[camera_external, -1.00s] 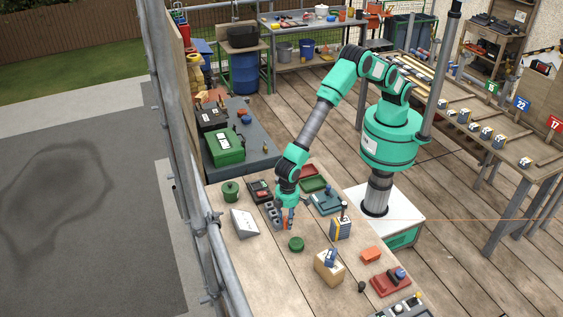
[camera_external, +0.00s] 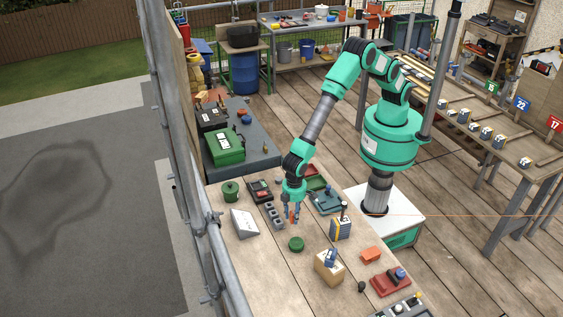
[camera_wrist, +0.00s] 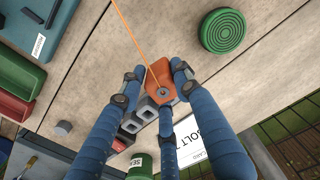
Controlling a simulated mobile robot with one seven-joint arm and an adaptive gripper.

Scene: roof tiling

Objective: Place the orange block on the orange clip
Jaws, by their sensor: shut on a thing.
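My gripper (camera_external: 294,217) has blue fingers and is shut on the orange block (camera_wrist: 161,80), above the workbench (camera_external: 262,262). In the wrist view the gripper (camera_wrist: 157,72) has its fingers around the block, which has a round grey spot on its near part. A thin orange line (camera_wrist: 136,42) runs from the block toward the top of the wrist view. Another orange piece (camera_external: 371,255) lies at the right of the bench; I cannot tell whether it is the orange clip.
A grey block with square holes (camera_external: 274,215) stands just left of my gripper. A green round lid (camera_external: 296,244) lies in front of it. A teal tray (camera_external: 326,202), a striped box (camera_external: 341,228) and a cardboard box (camera_external: 328,268) are to the right.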

